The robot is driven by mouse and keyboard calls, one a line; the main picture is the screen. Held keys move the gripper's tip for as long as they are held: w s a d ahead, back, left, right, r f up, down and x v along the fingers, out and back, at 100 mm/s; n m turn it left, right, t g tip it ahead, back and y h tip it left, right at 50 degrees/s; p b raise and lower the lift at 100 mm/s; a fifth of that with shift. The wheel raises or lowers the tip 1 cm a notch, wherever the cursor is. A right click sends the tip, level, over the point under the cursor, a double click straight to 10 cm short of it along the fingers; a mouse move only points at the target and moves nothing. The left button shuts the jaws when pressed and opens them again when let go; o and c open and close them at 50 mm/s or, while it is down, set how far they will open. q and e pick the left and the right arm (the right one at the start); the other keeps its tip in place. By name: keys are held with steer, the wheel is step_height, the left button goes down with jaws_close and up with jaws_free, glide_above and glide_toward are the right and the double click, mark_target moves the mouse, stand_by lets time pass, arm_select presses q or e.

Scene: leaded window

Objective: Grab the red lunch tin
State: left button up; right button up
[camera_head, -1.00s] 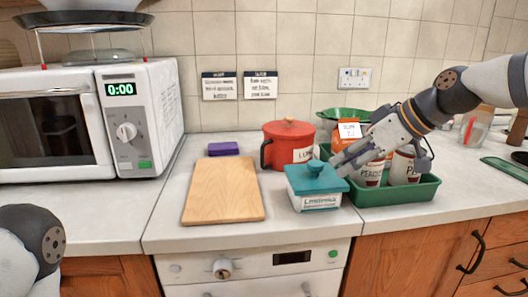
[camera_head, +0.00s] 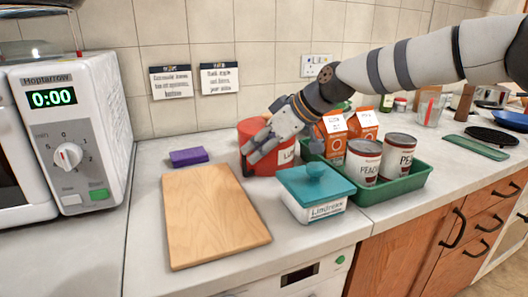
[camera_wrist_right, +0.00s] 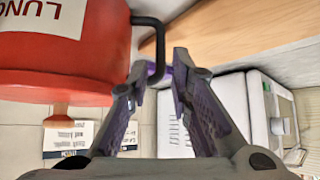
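The red lunch tin (camera_head: 279,159) stands upright on the counter against the wall side, a white "LUNCH" label on its front. In the right wrist view the tin (camera_wrist_right: 65,55) fills the upper left, its black handle (camera_wrist_right: 159,42) reaching toward my fingertips. My right gripper (camera_head: 252,154) is in front of the tin's left part, hiding much of it and its handle. In the wrist view my right gripper (camera_wrist_right: 160,75) is open, with the handle's end close to the gap between the fingertips. I cannot tell whether they touch. My left gripper is out of view.
A wooden board (camera_head: 213,214) and purple block (camera_head: 188,156) lie left of the tin. A teal-lidded box (camera_head: 315,190) stands in front. A green tray (camera_head: 408,184) with cans and orange cartons is to the right. A microwave (camera_head: 90,120) stands at far left.

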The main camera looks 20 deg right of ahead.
mark_target(244, 157)
steer(key=b+x, duration=0.1)
steer(key=x, duration=0.4)
steer(key=shift+s+d+f+b, duration=0.1)
steer(key=shift+f+b, duration=0.25)
steer(key=shift+f, duration=0.15)
steer(key=shift+w+a, duration=0.2)
steer(key=shift+w, duration=0.05)
steer(key=shift+r, duration=0.45)
steer(key=shift+c, duration=0.4)
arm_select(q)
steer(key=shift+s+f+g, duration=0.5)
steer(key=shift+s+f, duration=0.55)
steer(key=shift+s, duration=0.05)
arm_select(e)
jaws_close()
steer(key=shift+r, duration=0.15)
